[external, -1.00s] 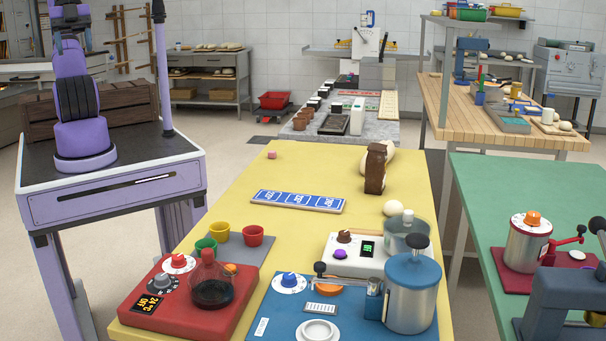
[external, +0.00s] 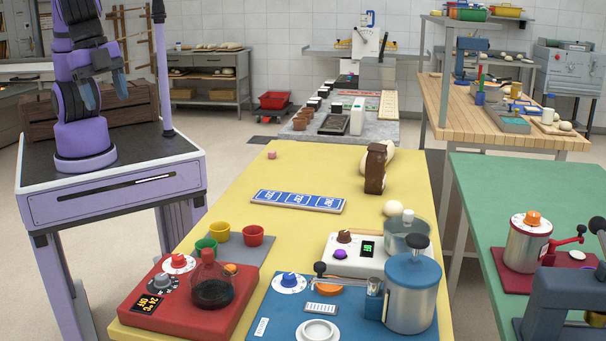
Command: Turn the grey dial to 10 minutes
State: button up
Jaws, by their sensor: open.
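The grey dial (external: 161,282) sits on the left of the red machine (external: 210,318), at the near left end of the yellow table. A ring of light marks surrounds it, too small to read. Just behind it is a red knob (external: 179,261) on a white disc. Below the grey dial is a small display (external: 150,303) with orange characters that seem to read 24 and a second line. My gripper (external: 105,98) is high above my purple base at the upper left, far from the dial. Its two bluish fingers are apart, pointing down, with nothing between them.
A flask (external: 212,287) with dark liquid stands on the red machine, right of the dial. Green, yellow and red cups (external: 253,235) stand behind it. A blue machine (external: 275,315) with a metal canister (external: 412,295) is to the right. The table's middle holds a blue sign (external: 298,201).

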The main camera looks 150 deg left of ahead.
jog(key=w+a+f+n+g, duration=0.1)
jog(key=w+a+f, duration=0.1)
jog(key=w+f, duration=0.7)
jog(key=n+g+h, duration=0.1)
jog(key=h, duration=0.1)
send_near(161, 276)
notch_tip(161, 276, down, 9)
jog(key=shift+d+f, duration=0.1)
jog(key=shift+f, duration=0.1)
jog(key=c, duration=0.9)
